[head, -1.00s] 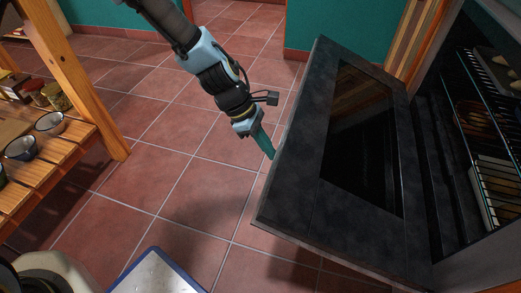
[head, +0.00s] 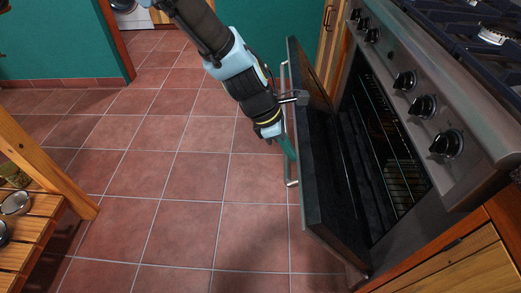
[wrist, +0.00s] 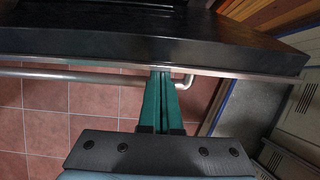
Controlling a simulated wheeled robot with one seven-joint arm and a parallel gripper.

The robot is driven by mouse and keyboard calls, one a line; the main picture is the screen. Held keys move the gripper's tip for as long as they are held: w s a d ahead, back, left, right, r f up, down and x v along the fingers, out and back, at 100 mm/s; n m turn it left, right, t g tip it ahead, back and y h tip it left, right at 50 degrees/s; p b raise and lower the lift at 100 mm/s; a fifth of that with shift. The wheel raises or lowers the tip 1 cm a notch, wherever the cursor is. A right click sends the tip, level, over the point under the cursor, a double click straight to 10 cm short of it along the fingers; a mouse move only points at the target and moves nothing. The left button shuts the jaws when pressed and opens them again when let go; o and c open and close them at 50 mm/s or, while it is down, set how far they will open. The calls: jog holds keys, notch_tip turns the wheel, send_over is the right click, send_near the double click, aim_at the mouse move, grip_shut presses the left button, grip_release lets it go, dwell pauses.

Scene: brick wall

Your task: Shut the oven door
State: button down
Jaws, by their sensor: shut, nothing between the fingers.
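The oven door (head: 318,185) is black with a glass pane and stands partly open, tilted up from its lower hinge in the head view. Its metal bar handle (head: 291,183) runs along the outer face. My gripper (head: 289,156) is shut and empty, with its green fingers at the door's outer side beside the handle. In the wrist view the fingertips (wrist: 161,72) meet the door's metal edge (wrist: 110,61), and the handle (wrist: 75,77) passes by them. The exact contact is hard to tell. The oven cavity (head: 385,150) with wire racks is visible behind the door.
The stove's knobs (head: 421,106) and black grates (head: 470,30) are above the oven. Wooden drawers (head: 450,262) stand at the lower right. A wooden shelf (head: 35,225) with bowls is at the left. The tiled floor (head: 180,190) between is clear.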

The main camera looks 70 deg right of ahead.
jog(key=s+d+r+p, duration=0.3)
jog(key=s+r+p, duration=0.1)
jog(key=s, duration=0.6)
jog(key=s+d+r+p, duration=0.4)
jog(key=s+p, duration=0.1)
jog(key=s, duration=0.6)
jog(key=shift+r, duration=0.2)
